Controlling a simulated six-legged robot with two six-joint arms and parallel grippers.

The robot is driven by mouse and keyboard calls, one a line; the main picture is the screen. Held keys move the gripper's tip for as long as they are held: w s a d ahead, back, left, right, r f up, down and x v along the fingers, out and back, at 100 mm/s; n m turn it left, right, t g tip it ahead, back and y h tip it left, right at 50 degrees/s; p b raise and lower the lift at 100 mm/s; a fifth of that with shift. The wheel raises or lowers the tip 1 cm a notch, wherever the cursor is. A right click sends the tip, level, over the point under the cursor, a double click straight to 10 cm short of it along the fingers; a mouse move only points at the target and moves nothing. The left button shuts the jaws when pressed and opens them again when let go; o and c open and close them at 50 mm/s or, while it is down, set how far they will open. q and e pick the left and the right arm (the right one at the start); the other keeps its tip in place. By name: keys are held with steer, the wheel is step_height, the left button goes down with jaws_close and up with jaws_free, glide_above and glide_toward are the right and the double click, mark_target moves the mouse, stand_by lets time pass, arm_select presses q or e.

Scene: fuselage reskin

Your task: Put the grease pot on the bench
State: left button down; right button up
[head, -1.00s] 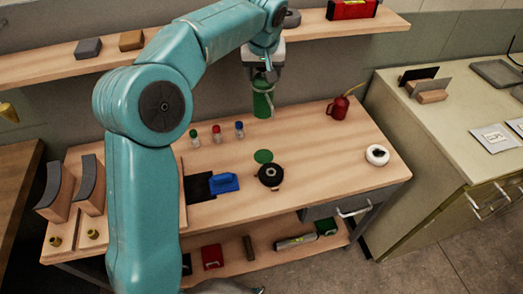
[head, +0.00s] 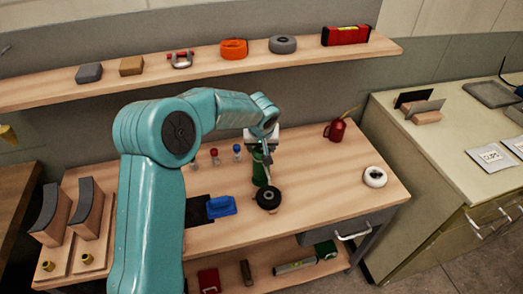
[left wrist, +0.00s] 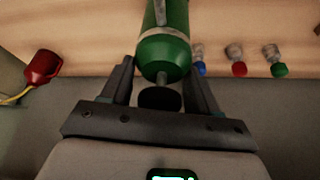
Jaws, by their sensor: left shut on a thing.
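The grease pot, a green cylinder (head: 260,174) with a cone-shaped end, is upright in the head view, low over the middle of the bench (head: 325,180). I cannot tell whether its base touches the bench top. My left gripper (head: 262,152) is above it and shut on its upper end. In the left wrist view the pot (left wrist: 165,48) sits between the two fingers of my left gripper (left wrist: 160,80), its cone and thin tip pointing toward the palm. The green round mark on the bench is hidden now. My right gripper is not in view.
A black roll (head: 268,198) lies close in front of the pot. A blue tool (head: 221,206) is to its left, and small capped bottles (head: 214,157) stand behind. A red oil can (head: 336,130) and a white roll (head: 374,177) are to the right. A shelf (head: 205,58) runs above.

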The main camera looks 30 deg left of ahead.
arm_select(q)
steer(key=shift+f, duration=0.8)
steer(key=shift+w+f, duration=0.15)
steer(key=shift+f, duration=0.25)
steer(key=shift+c, duration=1.3)
jaws_free()
steer(key=shift+f, duration=0.15)
